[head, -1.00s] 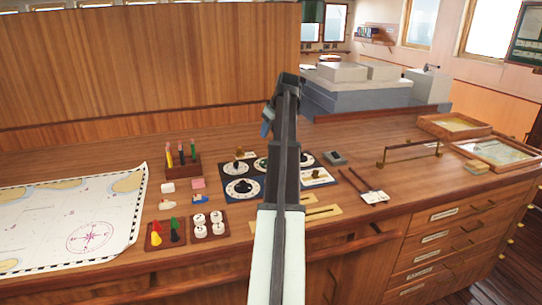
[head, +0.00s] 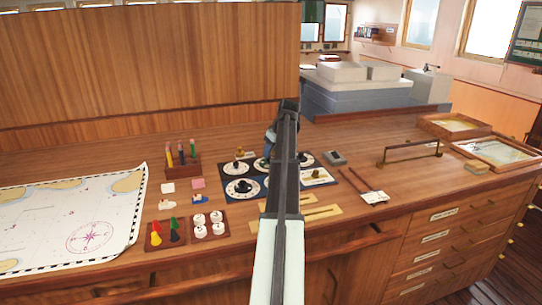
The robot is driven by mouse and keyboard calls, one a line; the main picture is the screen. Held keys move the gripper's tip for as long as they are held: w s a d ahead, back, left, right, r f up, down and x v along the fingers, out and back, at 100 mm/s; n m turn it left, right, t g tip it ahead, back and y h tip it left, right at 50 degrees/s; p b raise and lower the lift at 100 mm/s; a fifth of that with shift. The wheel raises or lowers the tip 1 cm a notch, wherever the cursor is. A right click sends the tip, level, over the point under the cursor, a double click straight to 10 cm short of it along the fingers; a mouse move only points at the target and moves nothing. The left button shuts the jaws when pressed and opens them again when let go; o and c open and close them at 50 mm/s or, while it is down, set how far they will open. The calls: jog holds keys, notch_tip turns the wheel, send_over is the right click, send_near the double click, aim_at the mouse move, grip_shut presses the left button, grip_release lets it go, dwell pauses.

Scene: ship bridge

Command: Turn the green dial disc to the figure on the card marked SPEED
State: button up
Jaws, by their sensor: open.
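The dial panel lies on the wooden desk, with several round white dials on dark plates, such as one at the front left (head: 242,188) and one at the back left (head: 238,165). The green dial disc (head: 261,163) shows only as a sliver in the back row, beside my arm, which hides the rest. My gripper (head: 268,150) is open, over the back row by the green disc, largely hidden behind my arm. Contact cannot be told.
A chart (head: 70,222) covers the left of the desk. A pencil block (head: 182,163), a tray of coloured pegs (head: 166,234) and a tray of white discs (head: 208,225) stand left of the dials. A brass rail (head: 408,150) stands right.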

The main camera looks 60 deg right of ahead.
aim_at(269, 160)
jog(key=shift+x, duration=1.35)
jog(key=shift+c, duration=0.3)
grip_shut()
